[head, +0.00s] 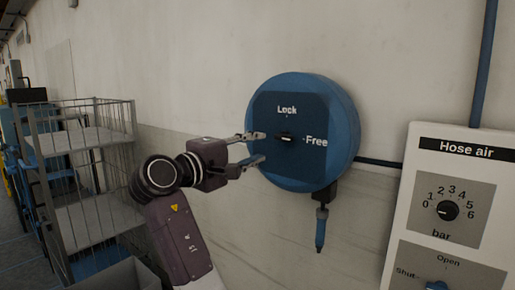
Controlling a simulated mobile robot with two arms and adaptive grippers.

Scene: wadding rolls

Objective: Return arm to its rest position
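The reel has a dark blue face with the words "Lock" above and "Free" to the right. A small dark knob (288,138) sits near its middle, and its light mark looks roughly level, towards "Free". The fingertips are just left of the knob; I cannot tell how far they are from the face.
A wire cage trolley (86,103) with shelves stands at the left. A white "Hose air" panel (405,220) with a bar dial (447,211) and an Open/Shut control (437,286) is at the right. A blue-tipped hose end (321,230) hangs below the reel.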

